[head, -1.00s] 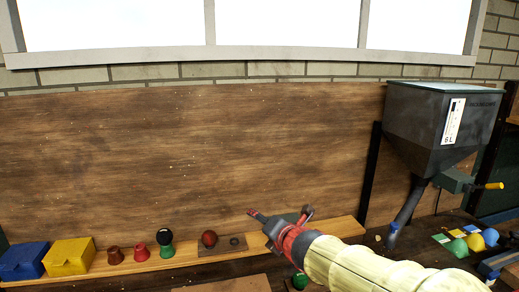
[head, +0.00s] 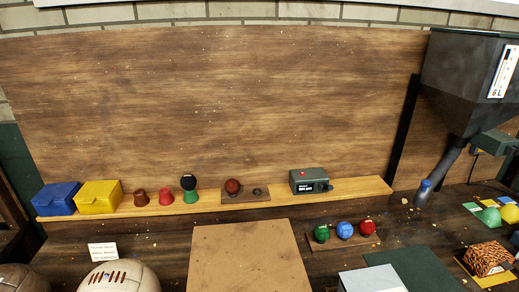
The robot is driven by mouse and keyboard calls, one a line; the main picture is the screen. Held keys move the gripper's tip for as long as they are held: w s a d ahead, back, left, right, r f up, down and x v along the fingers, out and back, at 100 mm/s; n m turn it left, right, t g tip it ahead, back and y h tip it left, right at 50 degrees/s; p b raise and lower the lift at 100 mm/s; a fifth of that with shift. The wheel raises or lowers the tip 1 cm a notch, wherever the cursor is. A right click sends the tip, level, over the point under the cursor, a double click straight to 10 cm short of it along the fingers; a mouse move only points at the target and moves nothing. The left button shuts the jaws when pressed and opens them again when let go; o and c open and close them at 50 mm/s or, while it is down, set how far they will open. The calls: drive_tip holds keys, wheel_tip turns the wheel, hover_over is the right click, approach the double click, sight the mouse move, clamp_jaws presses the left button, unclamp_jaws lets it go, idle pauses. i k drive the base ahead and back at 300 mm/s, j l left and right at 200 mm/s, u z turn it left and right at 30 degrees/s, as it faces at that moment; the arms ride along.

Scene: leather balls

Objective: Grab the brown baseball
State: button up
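A small reddish-brown ball (head: 232,186) sits on a dark wooden stand (head: 238,198) on the shelf along the back board. It is too small to tell whether it has baseball stitching. A larger tan ball with dark laces (head: 120,280) is at the bottom left, cut off by the frame's lower edge. Part of another brownish ball (head: 22,279) shows in the bottom left corner. My gripper is not in view now.
The shelf (head: 285,202) also bears a blue box (head: 56,199), a yellow box (head: 99,197), small red and green pieces and a grey device (head: 309,180). A flat brown board (head: 247,258) lies in front. Coloured balls (head: 344,229) stand on a rack. A dark hopper (head: 464,85) stands right.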

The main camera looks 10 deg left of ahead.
sight(232, 186)
drive_tip(key=i+l+u, duration=0.1)
drive_tip(key=u, duration=0.25)
drive_tip(key=i+l+u, duration=0.15)
drive_tip(key=u, duration=0.2)
drive_tip(key=i+l+u, duration=0.15)
drive_tip(key=u, duration=0.2)
